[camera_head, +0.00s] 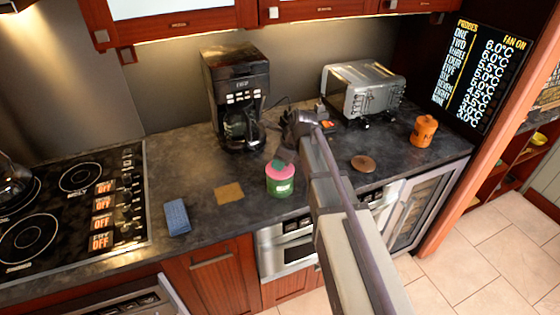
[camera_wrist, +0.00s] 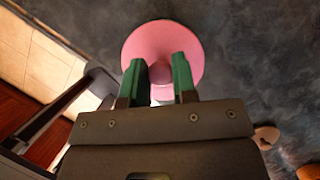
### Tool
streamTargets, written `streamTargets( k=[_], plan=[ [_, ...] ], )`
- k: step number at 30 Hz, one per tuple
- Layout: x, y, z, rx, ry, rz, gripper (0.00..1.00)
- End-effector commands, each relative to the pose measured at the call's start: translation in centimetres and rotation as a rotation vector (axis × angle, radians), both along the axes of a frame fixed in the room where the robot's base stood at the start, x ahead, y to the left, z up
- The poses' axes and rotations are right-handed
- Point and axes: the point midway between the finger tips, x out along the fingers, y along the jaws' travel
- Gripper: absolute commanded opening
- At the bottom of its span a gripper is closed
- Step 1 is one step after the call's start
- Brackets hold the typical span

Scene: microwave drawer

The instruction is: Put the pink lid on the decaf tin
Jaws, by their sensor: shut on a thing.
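The green decaf tin (camera_head: 280,187) stands upright on the dark counter in the head view. The pink lid (camera_head: 279,172) is at the tin's top; from this angle I cannot tell whether it is fully seated. My gripper (camera_head: 284,163) is over the lid from above, partly hidden by the arm. In the wrist view the round pink lid (camera_wrist: 164,37) lies under the green fingers, and my gripper (camera_wrist: 158,72) is shut on its knob. The lid hides the tin in the wrist view.
A coffee maker (camera_head: 240,95) stands behind the tin, and a toaster oven (camera_head: 363,90) is at the back right. A brown disc (camera_head: 363,163) and an orange canister (camera_head: 423,131) are to the right. A blue cloth (camera_head: 176,217) and a tan square (camera_head: 229,193) lie to the left.

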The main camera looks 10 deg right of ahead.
Motion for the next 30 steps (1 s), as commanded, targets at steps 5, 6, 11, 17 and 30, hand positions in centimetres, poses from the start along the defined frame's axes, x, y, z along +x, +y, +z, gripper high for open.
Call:
streamTargets(
  k=[5, 6, 11, 17, 30],
  plan=[
    [0.00, 0.00, -0.08, 0.000, 0.000, 0.000, 0.01],
    [0.00, 0.00, -0.08, 0.000, 0.000, 0.000, 0.01],
    [0.00, 0.00, -0.08, 0.000, 0.000, 0.000, 0.01],
    [0.00, -0.01, -0.40, 0.000, 0.000, 0.000, 0.01],
    [0.00, 0.00, -0.38, 0.000, 0.000, 0.000, 0.34]
  ],
)
